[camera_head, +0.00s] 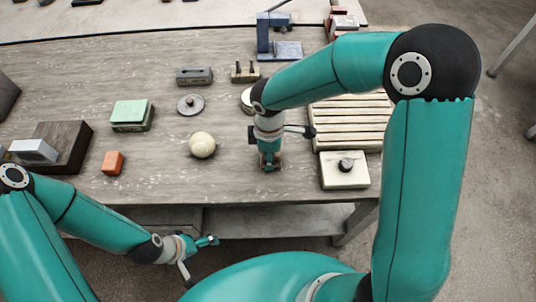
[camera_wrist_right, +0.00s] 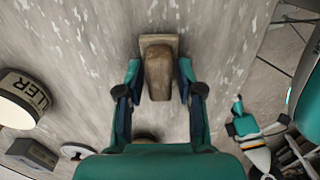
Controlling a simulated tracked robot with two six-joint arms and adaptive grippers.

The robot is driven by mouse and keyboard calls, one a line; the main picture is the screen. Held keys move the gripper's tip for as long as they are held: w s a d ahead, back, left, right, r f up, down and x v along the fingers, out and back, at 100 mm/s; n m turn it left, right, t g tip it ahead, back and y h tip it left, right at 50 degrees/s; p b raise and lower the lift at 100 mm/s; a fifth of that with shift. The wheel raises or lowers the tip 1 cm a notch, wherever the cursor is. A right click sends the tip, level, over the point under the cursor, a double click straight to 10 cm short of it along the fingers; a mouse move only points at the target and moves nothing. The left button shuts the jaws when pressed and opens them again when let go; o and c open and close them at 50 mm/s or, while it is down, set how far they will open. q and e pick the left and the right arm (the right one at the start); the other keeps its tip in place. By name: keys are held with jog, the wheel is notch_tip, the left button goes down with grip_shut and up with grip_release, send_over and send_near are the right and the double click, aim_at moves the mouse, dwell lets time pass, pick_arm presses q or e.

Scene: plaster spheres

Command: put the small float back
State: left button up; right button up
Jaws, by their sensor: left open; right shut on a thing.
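The small float (camera_wrist_right: 158,75), a brown wooden handle on a paler flat board, is between the fingers of my right gripper (camera_wrist_right: 158,92) in the right wrist view. The fingers are shut on its handle. In the head view my right gripper (camera_head: 269,160) points down over the front part of the table, and the float is mostly hidden by it. I cannot tell whether the float touches the table top. My left gripper (camera_head: 197,257) is open and empty, in front of the table's front edge and below its top.
A pale plaster sphere (camera_head: 202,145) stands left of my right gripper. A slatted rack (camera_head: 350,120) and a pale block with a black knob (camera_head: 345,172) lie right. A round tin (camera_wrist_right: 22,98) is partly hidden behind my right arm in the head view. An orange block (camera_head: 113,163) sits left.

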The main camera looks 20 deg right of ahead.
jog(key=shift+f, duration=0.2)
jog(key=o, duration=1.1)
jog(key=shift+o, duration=0.2)
jog(key=shift+r, duration=0.15)
notch_tip(320, 180, up, 12)
